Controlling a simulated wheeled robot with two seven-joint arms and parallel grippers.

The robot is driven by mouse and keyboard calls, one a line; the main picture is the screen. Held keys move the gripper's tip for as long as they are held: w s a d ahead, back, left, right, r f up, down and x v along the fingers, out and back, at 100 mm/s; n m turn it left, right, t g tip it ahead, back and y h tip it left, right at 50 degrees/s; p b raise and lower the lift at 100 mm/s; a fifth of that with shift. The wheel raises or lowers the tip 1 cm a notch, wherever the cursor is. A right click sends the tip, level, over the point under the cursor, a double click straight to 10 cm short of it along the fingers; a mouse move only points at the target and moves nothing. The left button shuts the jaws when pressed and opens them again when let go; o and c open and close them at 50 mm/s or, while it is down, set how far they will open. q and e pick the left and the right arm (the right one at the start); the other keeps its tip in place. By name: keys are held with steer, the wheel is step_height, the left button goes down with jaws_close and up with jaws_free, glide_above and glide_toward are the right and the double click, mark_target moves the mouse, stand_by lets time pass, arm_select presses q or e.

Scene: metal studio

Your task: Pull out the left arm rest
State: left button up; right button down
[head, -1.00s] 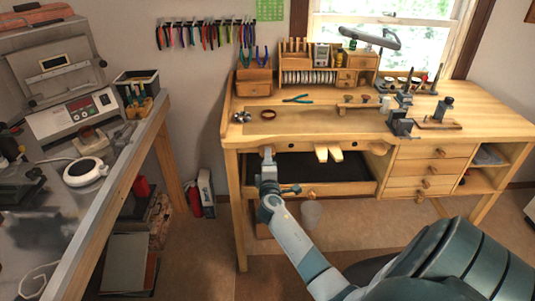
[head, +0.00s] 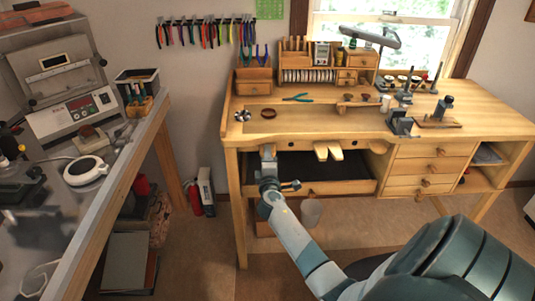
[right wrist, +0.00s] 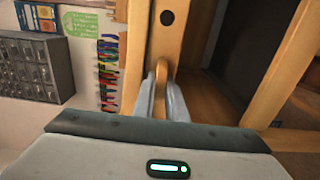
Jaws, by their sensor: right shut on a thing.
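The wooden workbench (head: 310,118) stands against the back wall, with a curved cutout in its front edge. My right gripper (head: 268,150) is at the left end of that front edge. In the right wrist view my right gripper (right wrist: 161,78) has its two fingers on either side of a rounded wooden piece, the left arm rest (right wrist: 163,66), and is shut on it. In the head view the gripper hides most of this arm rest. The right arm rest (head: 378,147) shows at the other end of the cutout. My left gripper is not in view.
A forked wooden bench pin (head: 327,151) juts from the middle of the front edge. A dark-lined drawer (head: 325,168) lies under it. A metal side table (head: 125,170) stands at the left. Open floor (head: 215,255) lies between it and the bench.

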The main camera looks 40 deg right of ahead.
arm_select(q)
steer(key=shift+s+a+r, duration=0.2)
steer(key=shift+s+a, duration=0.05)
steer(key=shift+s, duration=0.35)
arm_select(e)
steer(key=v, duration=1.1)
steer(key=c, duration=2)
jaws_free()
steer(key=shift+w, duration=0.1)
steer(key=shift+c, duration=0.2)
